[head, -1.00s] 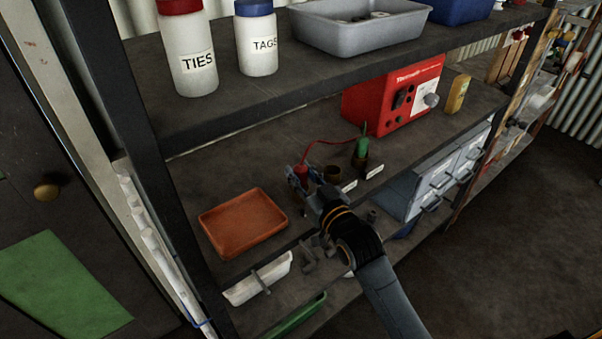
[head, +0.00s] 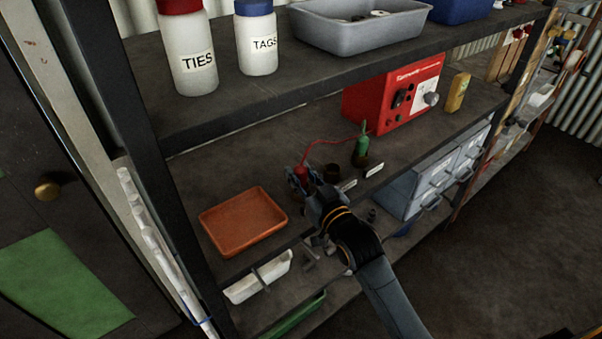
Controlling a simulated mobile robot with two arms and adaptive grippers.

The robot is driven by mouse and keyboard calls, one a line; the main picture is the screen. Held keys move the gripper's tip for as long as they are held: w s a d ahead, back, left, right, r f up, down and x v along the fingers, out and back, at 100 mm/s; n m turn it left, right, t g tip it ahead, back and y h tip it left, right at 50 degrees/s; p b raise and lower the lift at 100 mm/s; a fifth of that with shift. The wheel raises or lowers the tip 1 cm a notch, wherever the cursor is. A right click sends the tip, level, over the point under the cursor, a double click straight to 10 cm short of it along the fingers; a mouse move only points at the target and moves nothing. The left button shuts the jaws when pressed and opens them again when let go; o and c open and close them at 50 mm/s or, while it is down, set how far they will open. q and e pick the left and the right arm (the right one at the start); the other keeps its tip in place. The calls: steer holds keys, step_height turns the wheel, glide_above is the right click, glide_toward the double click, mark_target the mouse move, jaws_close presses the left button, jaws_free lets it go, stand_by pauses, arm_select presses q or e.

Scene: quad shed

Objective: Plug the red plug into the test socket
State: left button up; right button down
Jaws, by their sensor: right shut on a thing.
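The red plug (head: 301,173) is between the fingers of my right gripper (head: 302,182), which is shut on it above the middle shelf. A thin red lead (head: 330,141) runs from the plug toward the red box. A dark brown round socket (head: 331,172) stands just right of the gripper, apart from the plug. A green plug (head: 361,147) stands upright in another dark socket (head: 361,161) farther right. Two small white labels (head: 347,185) are at the shelf edge in front of the sockets; I cannot read them. My left gripper is not in view.
A red box with knobs (head: 392,93) and a yellow container (head: 458,93) stand behind. An orange tray (head: 243,247) lies left of the gripper. The upper shelf (head: 255,108) overhangs with bottles and a grey tub (head: 345,41). Grey drawers (head: 430,188) are at right.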

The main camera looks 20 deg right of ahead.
mark_target(304, 180)
steer(key=shift+f, duration=0.3)
steer(key=c, duration=1.3)
jaws_free()
steer(key=shift+c, duration=0.2)
steer(key=shift+s+d+p, duration=0.25)
steer(key=shift+s+p, duration=0.25)
steer(key=shift+s, duration=0.8)
steer(key=shift+s+d+p, duration=0.25)
steer(key=shift+s+p, duration=0.25)
steer(key=shift+s, duration=0.75)
steer(key=s, duration=0.3)
steer(key=s+d+p, duration=0.1)
steer(key=s, duration=0.1)
steer(key=shift+s+p, duration=0.3)
steer(key=shift+s, duration=0.1)
